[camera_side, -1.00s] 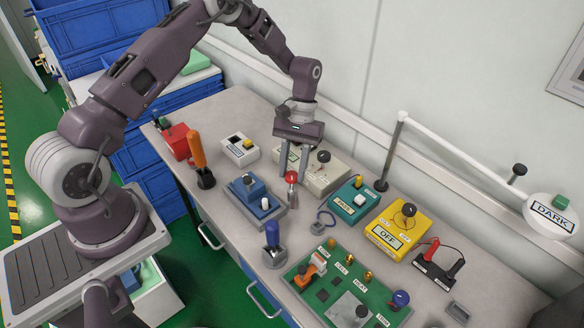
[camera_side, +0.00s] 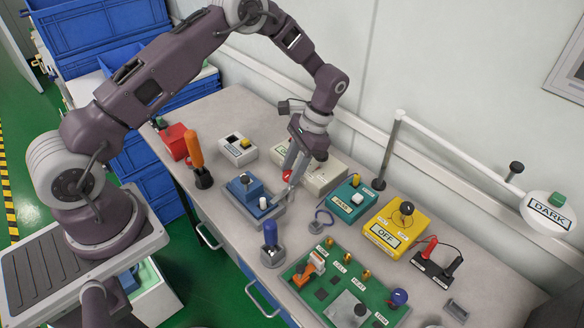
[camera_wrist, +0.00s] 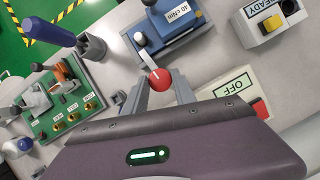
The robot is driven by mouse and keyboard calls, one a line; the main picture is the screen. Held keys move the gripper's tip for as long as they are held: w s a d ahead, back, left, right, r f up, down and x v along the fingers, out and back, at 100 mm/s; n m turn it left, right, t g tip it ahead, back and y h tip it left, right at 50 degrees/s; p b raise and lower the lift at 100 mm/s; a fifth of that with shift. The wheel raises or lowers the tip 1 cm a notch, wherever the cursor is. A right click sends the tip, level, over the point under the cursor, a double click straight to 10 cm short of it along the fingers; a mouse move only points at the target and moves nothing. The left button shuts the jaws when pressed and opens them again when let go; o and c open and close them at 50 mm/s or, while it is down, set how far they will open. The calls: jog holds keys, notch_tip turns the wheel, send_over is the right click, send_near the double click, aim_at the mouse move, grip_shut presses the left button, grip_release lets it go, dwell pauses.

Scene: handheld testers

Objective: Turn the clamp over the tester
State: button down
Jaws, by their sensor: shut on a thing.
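The blue tester (camera_side: 242,206) sits mid-bench in the side view, with a raised blue block and a white post. In the wrist view the tester (camera_wrist: 180,48) shows a "40 cNm" label and a black knob. The clamp has a red ball knob (camera_side: 287,175), also in the wrist view (camera_wrist: 160,78). A grey bar runs from the ball toward the white cap beside the tester's near edge; I cannot tell whether it touches the tester. My gripper (camera_side: 288,174) is tilted, its two fingers (camera_wrist: 160,84) shut on the red ball. The fingers partly hide the clamp's post.
The teal box (camera_side: 353,200) and yellow "OFF" box (camera_side: 396,228) stand to the right. A blue-handled tool in a stand (camera_side: 270,240) and the green circuit board (camera_side: 340,288) are in front. An orange-handled tool (camera_side: 196,155) stands left. A beige box (camera_side: 325,178) is close behind.

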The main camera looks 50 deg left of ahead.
jog(key=shift+m, duration=0.5)
jog(key=c, duration=1)
grip_release()
jog(key=shift+c, duration=0.2)
jog(key=v, duration=0.7)
jog(key=shift+d, duration=0.2)
jog(key=shift+r, duration=0.15)
